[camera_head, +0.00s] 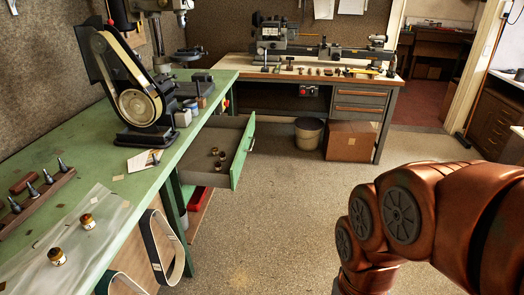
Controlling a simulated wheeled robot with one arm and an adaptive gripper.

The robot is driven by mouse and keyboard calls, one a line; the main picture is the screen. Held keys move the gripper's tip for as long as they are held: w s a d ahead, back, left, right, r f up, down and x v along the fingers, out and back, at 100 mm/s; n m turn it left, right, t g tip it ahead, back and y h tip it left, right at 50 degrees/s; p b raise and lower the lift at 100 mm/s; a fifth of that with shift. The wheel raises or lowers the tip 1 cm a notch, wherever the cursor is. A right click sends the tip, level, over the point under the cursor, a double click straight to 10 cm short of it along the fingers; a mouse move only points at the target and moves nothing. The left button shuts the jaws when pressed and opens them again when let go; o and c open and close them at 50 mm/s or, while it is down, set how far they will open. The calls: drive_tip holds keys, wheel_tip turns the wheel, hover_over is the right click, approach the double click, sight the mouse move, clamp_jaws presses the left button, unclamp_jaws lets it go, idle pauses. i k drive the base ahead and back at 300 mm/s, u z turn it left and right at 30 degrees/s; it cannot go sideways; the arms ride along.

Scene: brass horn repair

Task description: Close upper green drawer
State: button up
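The upper green drawer (243,152) is pulled out from under the green workbench on the left and juts over the floor. Its green front faces right, and its grey inside shows. A few small brass-coloured parts (217,163) lie in it. My copper-coloured arm fills the lower right of the view, apart from the drawer. My gripper is not in view.
The green workbench (125,188) carries a belt sander (135,100), jars and a tool rack. Sanding belts (165,262) hang at its front edge. A cardboard box (351,141) and a bin (308,133) stand under the back bench. The middle floor (275,220) is clear.

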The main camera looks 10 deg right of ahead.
sight(234, 135)
drive_tip(key=z, duration=0.4)
drive_tip(key=i, duration=1.4)
drive_tip(key=u, duration=0.85)
drive_tip(key=k, duration=0.5)
drive_tip(key=u, duration=1.15)
drive_tip(key=i, duration=0.6)
drive_tip(key=z, duration=0.25)
